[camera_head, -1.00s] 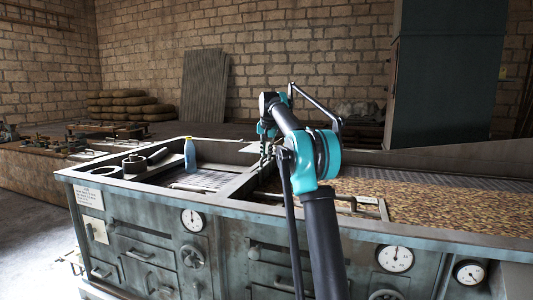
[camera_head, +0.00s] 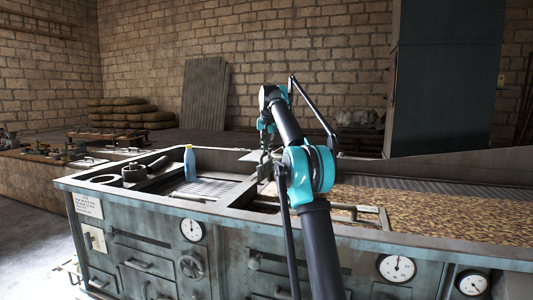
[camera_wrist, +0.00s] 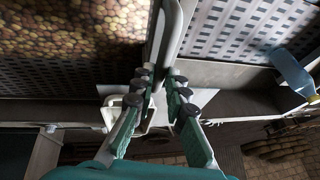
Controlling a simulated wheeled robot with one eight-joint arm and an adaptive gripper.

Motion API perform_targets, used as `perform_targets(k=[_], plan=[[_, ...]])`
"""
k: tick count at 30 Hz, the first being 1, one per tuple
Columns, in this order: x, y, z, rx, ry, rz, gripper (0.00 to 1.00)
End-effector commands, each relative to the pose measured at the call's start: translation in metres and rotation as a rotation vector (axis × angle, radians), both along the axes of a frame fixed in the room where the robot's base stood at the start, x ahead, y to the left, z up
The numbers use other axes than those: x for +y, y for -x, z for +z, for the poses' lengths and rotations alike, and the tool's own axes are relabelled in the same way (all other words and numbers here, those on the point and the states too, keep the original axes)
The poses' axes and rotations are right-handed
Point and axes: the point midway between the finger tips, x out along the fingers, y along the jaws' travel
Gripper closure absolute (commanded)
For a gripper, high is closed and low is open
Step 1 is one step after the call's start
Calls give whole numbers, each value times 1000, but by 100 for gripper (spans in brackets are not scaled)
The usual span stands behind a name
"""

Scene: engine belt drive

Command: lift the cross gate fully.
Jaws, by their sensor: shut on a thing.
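In the wrist view the cross gate (camera_wrist: 167,38) shows as a pale metal upright edge running up the middle, between the bed of brown granules and a perforated plate. My gripper (camera_wrist: 158,84) is shut on it, with dark finger pads on both sides. In the head view my gripper (camera_head: 265,150) is over the trough near the divider between the grate side and the granule side. The arm hides much of the gate there, so its exact height is hard to tell.
Brown granules (camera_head: 430,210) fill the right part of the trough. A blue bottle (camera_head: 190,164) stands on the left, beside the perforated grate (camera_head: 212,187); it also shows in the wrist view (camera_wrist: 292,72). The trough's front rim (camera_head: 320,232) runs below my arm.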

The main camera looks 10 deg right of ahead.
Motion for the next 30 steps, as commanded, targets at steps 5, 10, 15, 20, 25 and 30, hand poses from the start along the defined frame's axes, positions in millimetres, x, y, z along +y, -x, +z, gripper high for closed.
perform_targets(k=[5, 10, 15, 20, 25, 30], plan=[[0, -1, 3, -9, 0, 0, 100], [0, -1, 3, -8, 0, 0, 66], [0, 0, 2, -6, 0, 0, 66], [0, 1, 4, -6, 0, 0, 66], [1, 8, 21, -5, -1, 0, 66], [1, 20, 45, -6, 0, 0, 66]])
